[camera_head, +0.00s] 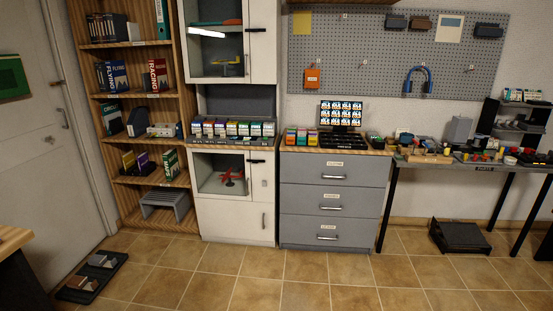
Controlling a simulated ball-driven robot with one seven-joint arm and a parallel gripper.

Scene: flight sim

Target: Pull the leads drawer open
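A grey cabinet (285,210) with a wooden top stands against the wall near the middle of the head view. It has three drawers, all flush and shut: a top drawer (305,171), a middle drawer (303,202) and a bottom drawer (300,233). Each has a small pale label and a silver bar handle: the top handle (332,177), the middle handle (331,208) and the bottom handle (327,238). The labels are too small to read, so I cannot tell which is the leads drawer. My gripper is not in view.
Tiled floor in front of the cabinet is clear. A white display cabinet (235,222) adjoins its left side. A dark tray (92,277) lies on the floor at lower left.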

